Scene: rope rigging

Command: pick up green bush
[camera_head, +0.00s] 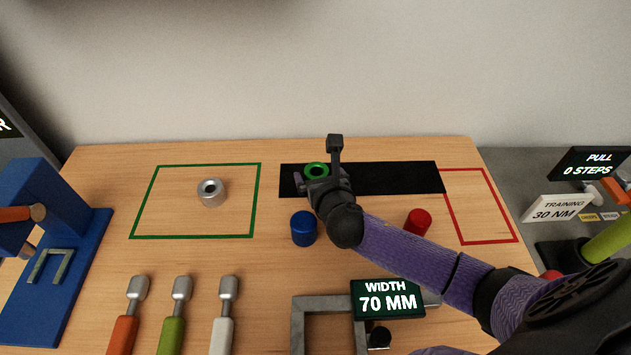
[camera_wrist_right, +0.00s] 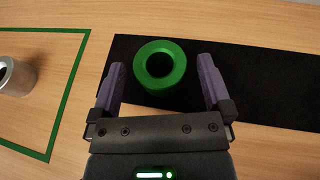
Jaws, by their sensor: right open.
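The green bush (camera_head: 316,170) is a short ring with a dark hole, standing on the left end of a black strip (camera_head: 400,177) on the table. It also shows in the right wrist view (camera_wrist_right: 160,68), between and slightly beyond the fingertips. My right gripper (camera_head: 318,163) is open, with one finger to each side of the bush. In the right wrist view (camera_wrist_right: 159,82) gaps show between both fingers and the bush. The gripper partly hides the bush in the head view. My left gripper is not in view.
A blue cylinder (camera_head: 304,229) stands in front of the gripper, and a red one (camera_head: 418,221) near my right forearm. A grey metal bush (camera_head: 211,192) stands inside the green outline. The red outline (camera_head: 498,205) looks empty. Three tools (camera_head: 173,330) and a width display (camera_head: 388,299) are at the front.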

